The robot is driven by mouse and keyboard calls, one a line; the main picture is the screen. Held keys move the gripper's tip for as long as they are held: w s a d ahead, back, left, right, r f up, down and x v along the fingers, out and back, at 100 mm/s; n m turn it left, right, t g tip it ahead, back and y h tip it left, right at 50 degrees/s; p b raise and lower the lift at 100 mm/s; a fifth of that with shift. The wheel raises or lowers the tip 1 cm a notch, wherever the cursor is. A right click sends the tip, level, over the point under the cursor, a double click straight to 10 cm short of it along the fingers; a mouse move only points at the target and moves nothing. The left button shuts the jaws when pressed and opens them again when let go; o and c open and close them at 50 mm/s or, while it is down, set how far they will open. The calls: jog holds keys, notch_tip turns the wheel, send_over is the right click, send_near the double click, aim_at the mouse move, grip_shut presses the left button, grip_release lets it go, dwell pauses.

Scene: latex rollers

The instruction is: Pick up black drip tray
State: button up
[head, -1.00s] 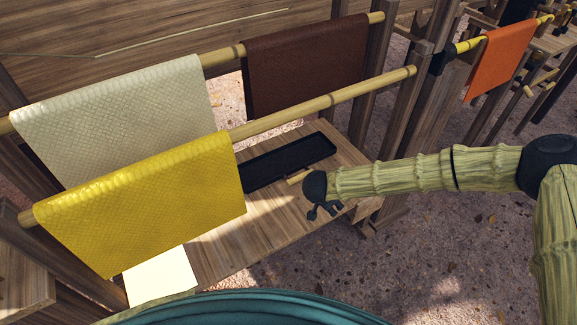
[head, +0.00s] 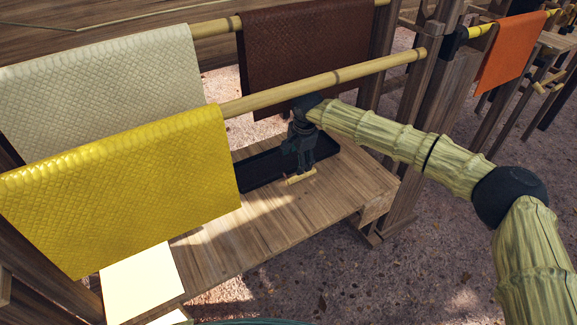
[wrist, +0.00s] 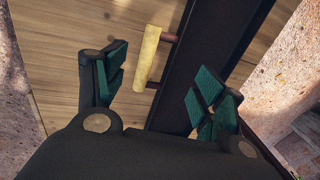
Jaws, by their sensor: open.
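The black drip tray (head: 258,170) is long and shallow and lies on the wooden shelf below the bamboo poles. In the wrist view the tray (wrist: 205,65) runs diagonally, with a pale yellow handle (wrist: 148,58) on dark pegs at its long side. The handle also shows in the head view (head: 300,177), at the near edge of the tray. My gripper (head: 300,163) points down over that near edge. In the wrist view my gripper (wrist: 158,90) is open, with green-padded fingers spread apart. The handle lies ahead, between the finger directions. My gripper hides part of the tray in the head view.
A bamboo pole (head: 330,82) crosses above the shelf close to my arm. A yellow sheet (head: 125,190), a cream sheet (head: 100,85) and a brown sheet (head: 305,55) hang nearby. The wooden shelf (head: 245,225) is bare in front of the tray. A wooden post (head: 412,110) stands at right.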

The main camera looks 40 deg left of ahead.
aim_at(295, 171)
jog(key=f, duration=0.2)
jog(key=a+f+b, duration=0.1)
jog(key=f, duration=0.5)
jog(key=shift+w+a, duration=0.25)
jog(key=shift+w, duration=0.1)
jog(key=c, duration=1.2)
